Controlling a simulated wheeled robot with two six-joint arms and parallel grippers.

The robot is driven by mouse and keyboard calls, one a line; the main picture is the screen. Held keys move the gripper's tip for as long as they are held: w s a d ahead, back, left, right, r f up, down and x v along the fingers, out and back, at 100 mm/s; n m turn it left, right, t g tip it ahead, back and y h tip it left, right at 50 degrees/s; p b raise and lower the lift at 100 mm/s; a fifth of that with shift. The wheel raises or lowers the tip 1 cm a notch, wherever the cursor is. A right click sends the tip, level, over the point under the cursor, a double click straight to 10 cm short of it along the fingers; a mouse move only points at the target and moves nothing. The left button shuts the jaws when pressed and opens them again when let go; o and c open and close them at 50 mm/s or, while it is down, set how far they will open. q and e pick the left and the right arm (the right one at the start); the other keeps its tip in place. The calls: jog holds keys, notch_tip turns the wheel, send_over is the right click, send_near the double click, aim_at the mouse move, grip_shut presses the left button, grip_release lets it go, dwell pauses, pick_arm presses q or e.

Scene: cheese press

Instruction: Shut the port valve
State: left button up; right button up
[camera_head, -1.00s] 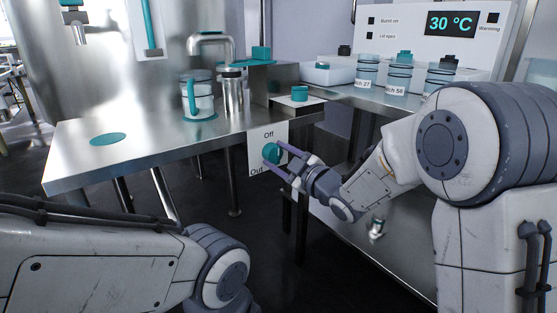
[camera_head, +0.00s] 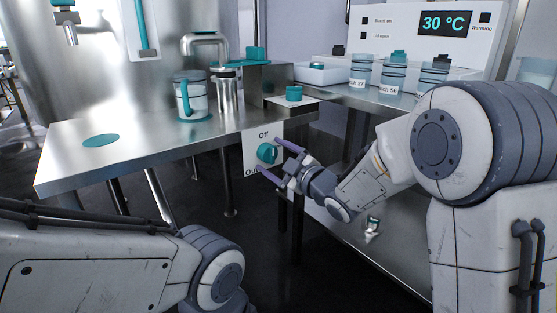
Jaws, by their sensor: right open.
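The port valve is a teal knob (camera_head: 266,153) on a white label plate (camera_head: 251,160) under the front edge of the steel bench. The plate reads "Off" above the knob and "Out" at its lower left. My right gripper (camera_head: 272,156) is open, with one purple finger above right of the knob and the other below it. I cannot tell which way the knob points. My left gripper is out of view; only my left arm shows at the lower left.
On the bench (camera_head: 75,160) stand a clear jug with a teal handle (camera_head: 190,97) and a steel cylinder (camera_head: 229,95) under a curved spout. Lidded jars (camera_head: 393,77) stand on the right counter. A small object (camera_head: 372,225) lies on the lower shelf. Bench legs stand near my right gripper.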

jog(key=p+v, duration=0.3)
jog(key=v, duration=0.7)
jog(key=shift+p, duration=0.3)
jog(key=shift+s+d, duration=0.1)
jog(key=s+a+r+m+g+h+p, duration=0.1)
jog(key=s+r+m+g+h+p, duration=0.15)
jog(key=s+g+p, duration=0.55)
jog(key=s+r+m+g+h+p, duration=0.2)
jog(key=s+m+h+p, duration=0.15)
jog(key=s, duration=0.95)
jog(key=s+a+r+m+g+h+p, duration=0.1)
jog(key=s+r+m+g+h+p, duration=0.25)
jog(key=s, duration=0.65)
notch_tip(320, 180, up, 35)
jog(key=g+p, duration=0.1)
jog(key=p, duration=3.8)
jog(key=shift+w+d, duration=0.2)
jog(key=shift+r, duration=0.1)
